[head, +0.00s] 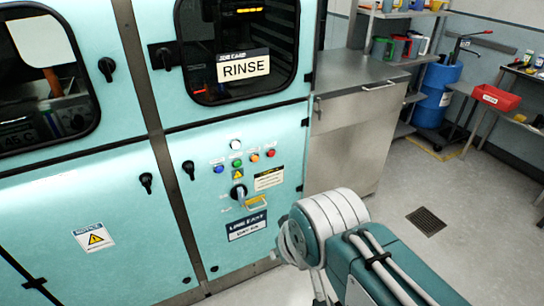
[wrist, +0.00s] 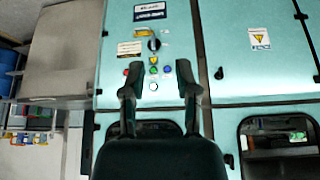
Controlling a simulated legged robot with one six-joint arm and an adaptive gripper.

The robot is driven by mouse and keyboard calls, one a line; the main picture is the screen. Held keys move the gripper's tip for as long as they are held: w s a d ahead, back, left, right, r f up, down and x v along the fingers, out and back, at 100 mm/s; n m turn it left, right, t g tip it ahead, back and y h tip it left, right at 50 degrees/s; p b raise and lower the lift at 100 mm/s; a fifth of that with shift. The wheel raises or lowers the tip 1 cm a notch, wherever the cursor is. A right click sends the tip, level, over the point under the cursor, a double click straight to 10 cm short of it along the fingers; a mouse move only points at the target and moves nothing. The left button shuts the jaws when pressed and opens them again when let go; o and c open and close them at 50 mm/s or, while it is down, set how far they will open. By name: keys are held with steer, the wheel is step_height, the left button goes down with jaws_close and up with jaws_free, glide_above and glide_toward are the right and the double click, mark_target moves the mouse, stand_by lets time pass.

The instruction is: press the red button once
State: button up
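The red button (head: 270,153) is the rightmost in a row of small round buttons on the teal machine's lower panel in the head view. The green button (wrist: 154,70) and blue button (wrist: 167,68) show between the fingers. I cannot tell the distance to the panel. The head view does not clearly show my fingers.
An orange button (head: 254,157) sits beside the red one. A white button (head: 235,144) is above the row. A rotary switch (head: 238,191) sticks out below it. A steel cabinet (head: 352,135) stands right of the machine. The floor at right is open around a drain (head: 426,221).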

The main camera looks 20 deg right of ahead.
jaws_close()
